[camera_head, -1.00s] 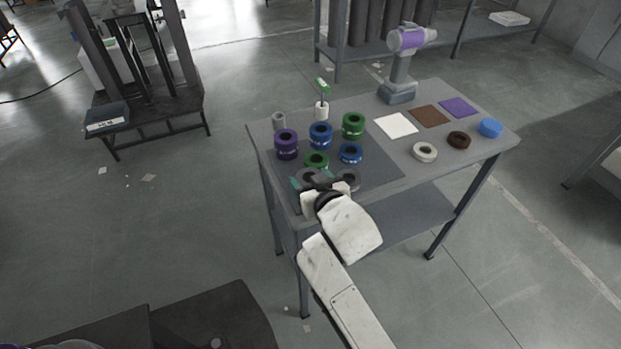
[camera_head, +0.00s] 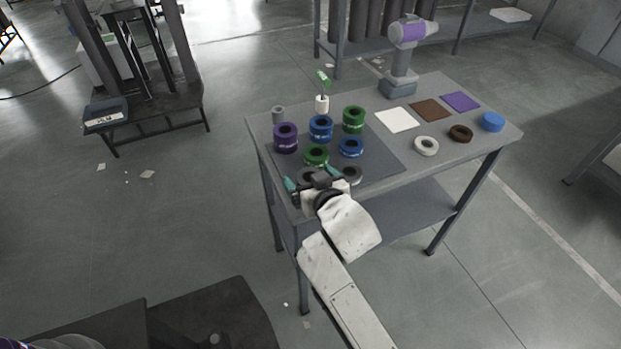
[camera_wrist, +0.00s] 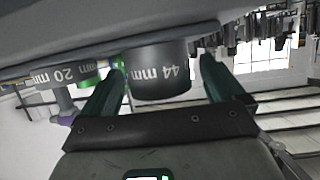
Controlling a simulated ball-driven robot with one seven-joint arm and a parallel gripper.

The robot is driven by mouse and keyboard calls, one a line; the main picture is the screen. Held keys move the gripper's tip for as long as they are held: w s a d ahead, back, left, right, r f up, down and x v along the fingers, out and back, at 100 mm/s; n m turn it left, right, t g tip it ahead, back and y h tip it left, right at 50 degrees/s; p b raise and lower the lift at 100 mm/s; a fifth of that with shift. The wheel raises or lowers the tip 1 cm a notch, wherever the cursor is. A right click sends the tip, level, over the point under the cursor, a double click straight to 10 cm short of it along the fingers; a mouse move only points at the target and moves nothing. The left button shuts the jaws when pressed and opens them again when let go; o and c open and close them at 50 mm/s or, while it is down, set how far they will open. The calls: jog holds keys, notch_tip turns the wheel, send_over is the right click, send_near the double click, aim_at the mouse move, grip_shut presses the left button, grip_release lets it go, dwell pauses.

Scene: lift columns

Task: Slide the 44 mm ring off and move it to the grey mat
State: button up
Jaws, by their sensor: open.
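A dark grey ring (camera_wrist: 160,72) with an upside-down "44 mm" label sits between the spread teal fingers of my gripper (camera_wrist: 162,66) in the wrist view. I see a gap beside the left finger; I cannot tell if either finger touches it. In the head view my gripper (camera_head: 314,180) is at the table's near left edge, around a grey ring (camera_head: 307,174) that it partly hides. A second grey ring (camera_head: 351,174) lies just to its right. The rings stand on a dark grey mat (camera_head: 385,160).
Purple (camera_head: 285,139), blue (camera_head: 320,129) and green (camera_head: 353,120) rings stand behind, with a smaller green ring (camera_head: 316,155) and blue ring (camera_head: 351,147) nearer. White (camera_head: 396,119), brown (camera_head: 430,110) and purple (camera_head: 460,101) mats lie at the right, clear.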

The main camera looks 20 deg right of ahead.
jog(key=shift+f, duration=0.1)
jog(key=v, duration=1.1)
jog(key=shift+w, duration=0.15)
jog(key=s+d+f+g, duration=0.2)
jog(key=s+f+g, duration=0.2)
jog(key=s, duration=0.4)
jog(key=s+d+f+g, duration=0.3)
jog(key=s+f, duration=0.3)
jog(key=s, duration=0.3)
jog(key=s+d+f+g+p, duration=0.1)
jog(key=s+d+f+g, duration=0.2)
jog(key=s, duration=0.6)
notch_tip(320, 180, down, 2)
jog(key=g, duration=0.2)
jog(key=shift+f+g, duration=0.15)
jog(key=shift+g, duration=0.15)
